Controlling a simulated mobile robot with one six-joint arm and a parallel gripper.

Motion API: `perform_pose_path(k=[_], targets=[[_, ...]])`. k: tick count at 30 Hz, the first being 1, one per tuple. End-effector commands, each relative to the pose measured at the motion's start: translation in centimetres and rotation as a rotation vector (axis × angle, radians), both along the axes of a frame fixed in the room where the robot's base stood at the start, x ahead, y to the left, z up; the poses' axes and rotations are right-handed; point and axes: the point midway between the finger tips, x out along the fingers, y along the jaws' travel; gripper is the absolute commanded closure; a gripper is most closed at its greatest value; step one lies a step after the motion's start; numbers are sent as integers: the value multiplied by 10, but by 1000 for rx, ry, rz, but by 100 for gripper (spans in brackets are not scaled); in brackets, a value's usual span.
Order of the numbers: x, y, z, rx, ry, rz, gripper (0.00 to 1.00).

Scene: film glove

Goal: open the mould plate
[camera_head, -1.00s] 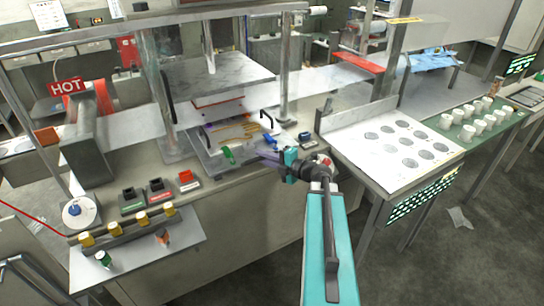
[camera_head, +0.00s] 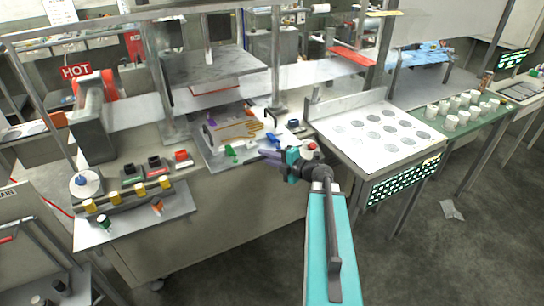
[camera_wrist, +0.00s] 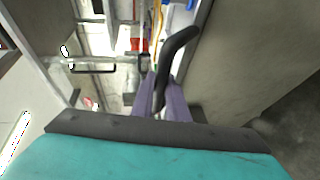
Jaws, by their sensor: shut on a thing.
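The mould plate (camera_head: 219,133) lies in the press on the bench, under the raised upper platen (camera_head: 212,67). Orange finger-like strips (camera_head: 240,131) and a green piece lie across it. My gripper (camera_head: 268,157) is at the bench's front edge, low and right of the plate. In the wrist view, the purple fingers (camera_wrist: 160,100) are closed around the lower end of a curved black handle (camera_wrist: 178,48). How that handle joins the plate is hidden.
Press posts (camera_head: 277,65) rise close to the plate. A hot unit with a red sign (camera_head: 76,71) stands at left, beside several small blocks and yellow knobs. A white table with grey discs (camera_head: 377,130) is at right.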

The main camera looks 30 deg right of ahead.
Motion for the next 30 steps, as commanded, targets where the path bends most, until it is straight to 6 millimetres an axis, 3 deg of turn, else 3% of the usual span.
perform_pose_path(k=[14, 15, 18, 30], targets=[[-4, -9, 1, 3, -3, -7, 100], [-4, -9, 1, 3, -3, -8, 83], [-5, -11, 1, 3, -2, -11, 68], [-8, -15, 1, 1, -1, -17, 68]])
